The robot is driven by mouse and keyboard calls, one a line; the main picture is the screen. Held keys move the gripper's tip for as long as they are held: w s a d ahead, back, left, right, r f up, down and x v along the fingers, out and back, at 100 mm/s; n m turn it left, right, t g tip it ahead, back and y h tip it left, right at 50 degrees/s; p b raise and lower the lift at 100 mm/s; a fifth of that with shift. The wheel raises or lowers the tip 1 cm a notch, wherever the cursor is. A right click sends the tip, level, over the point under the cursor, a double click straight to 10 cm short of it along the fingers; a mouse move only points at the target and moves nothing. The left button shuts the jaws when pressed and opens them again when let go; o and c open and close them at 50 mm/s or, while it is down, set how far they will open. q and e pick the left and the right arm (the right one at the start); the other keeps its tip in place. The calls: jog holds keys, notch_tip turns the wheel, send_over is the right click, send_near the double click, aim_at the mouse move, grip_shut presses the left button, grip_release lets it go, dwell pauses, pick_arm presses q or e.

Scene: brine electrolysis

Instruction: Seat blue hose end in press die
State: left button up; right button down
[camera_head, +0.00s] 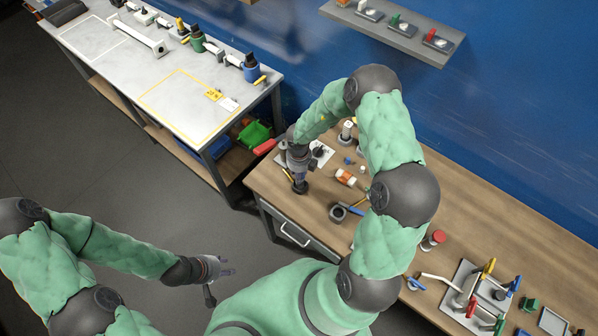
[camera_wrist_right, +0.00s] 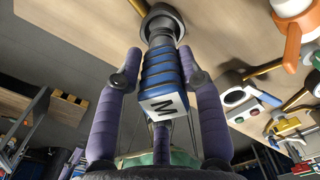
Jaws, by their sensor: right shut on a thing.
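My right gripper (camera_head: 298,178) is over the near left corner of the wooden bench. In the right wrist view its two purple fingers stand on either side of a ribbed blue piece (camera_wrist_right: 165,68), apparently the blue hose end, with a white face marked M. The gripper is shut on it. The piece's far end meets a dark round part (camera_wrist_right: 162,22), which may be the press die; I cannot tell whether it is seated. That dark part also shows below the gripper in the head view (camera_head: 300,188). My left gripper (camera_head: 222,280) is open and empty over the floor.
A plate with coloured valves (camera_head: 462,290) is at the lower right. A grey table (camera_head: 140,65) stands at the left. The bench's middle is partly hidden by my arm.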

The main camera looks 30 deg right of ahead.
jog(key=shift+p, duration=0.75)
dwell(0.8)
jog(key=shift+f, duration=0.65)
dwell(0.5)
dwell(0.7)
jog(key=shift+f, duration=0.6)
dwell(0.4)
jog(key=shift+p, duration=0.3)
dwell(0.5)
jog(key=shift+f, duration=0.55)
dwell(0.4)
dwell(0.9)
jog(key=c, duration=0.7)
grip_release()
